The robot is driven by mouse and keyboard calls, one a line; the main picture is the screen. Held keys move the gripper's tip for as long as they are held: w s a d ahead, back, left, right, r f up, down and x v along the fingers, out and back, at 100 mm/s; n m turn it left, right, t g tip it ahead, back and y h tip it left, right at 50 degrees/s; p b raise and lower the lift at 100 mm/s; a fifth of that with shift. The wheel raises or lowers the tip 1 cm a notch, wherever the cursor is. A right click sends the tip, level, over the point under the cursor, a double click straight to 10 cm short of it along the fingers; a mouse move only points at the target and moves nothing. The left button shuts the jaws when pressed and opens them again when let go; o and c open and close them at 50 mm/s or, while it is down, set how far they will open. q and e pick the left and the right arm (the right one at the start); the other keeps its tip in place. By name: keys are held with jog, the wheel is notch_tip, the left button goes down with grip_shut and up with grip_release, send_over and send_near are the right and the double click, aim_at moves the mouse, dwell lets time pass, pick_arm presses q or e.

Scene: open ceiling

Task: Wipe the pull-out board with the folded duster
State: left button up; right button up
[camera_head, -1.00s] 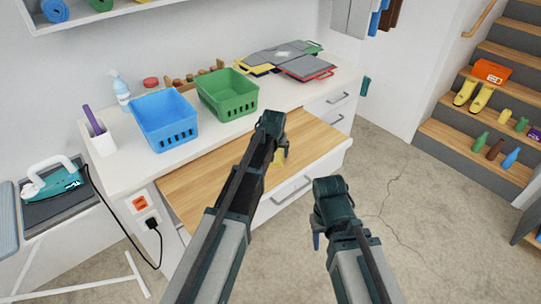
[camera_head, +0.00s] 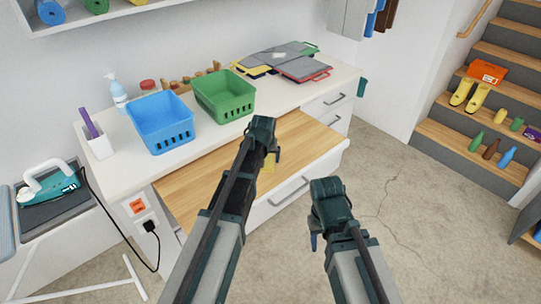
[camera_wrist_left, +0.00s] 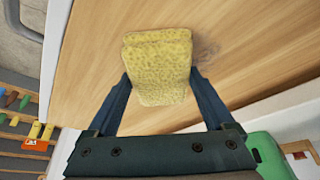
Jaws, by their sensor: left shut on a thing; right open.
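The wooden pull-out board (camera_head: 205,185) extends from under the white counter. It also fills most of the left wrist view (camera_wrist_left: 270,55), where a faint dark smudge shows just right of the duster. My left gripper (camera_wrist_left: 160,77) is shut on the folded yellow duster (camera_wrist_left: 158,55), one finger on each side. The duster lies over the board, seemingly against it. In the head view my left arm hides part of the board, and only a bit of the duster (camera_head: 270,162) shows beside the gripper. My right gripper (camera_head: 316,238) is open and empty, in front of the drawers.
A blue basket (camera_head: 160,122) and a green basket (camera_head: 224,95) stand on the counter behind the board. A cup with a purple item (camera_head: 98,141) and a spray bottle (camera_head: 116,92) are at the left. An iron (camera_head: 49,188) sits further left.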

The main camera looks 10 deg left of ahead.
pick_arm(q)
jog(key=shift+s+a, duration=1.1)
jog(key=shift+s, duration=0.25)
jog(key=shift+s+a+f, duration=0.1)
jog(key=shift+s+a, duration=0.45)
jog(key=shift+s, duration=0.2)
jog(key=shift+s+a+f, duration=0.1)
jog(key=shift+s+a, duration=0.4)
jog(key=shift+s, duration=0.2)
jog(key=shift+r, duration=0.15)
jog(key=shift+a+r+p, duration=0.1)
jog(key=shift+r+p, duration=0.4)
notch_tip(320, 180, up, 5)
jog(key=p, duration=0.4)
jog(key=shift+w+p, duration=0.1)
jog(key=shift+p, duration=0.3)
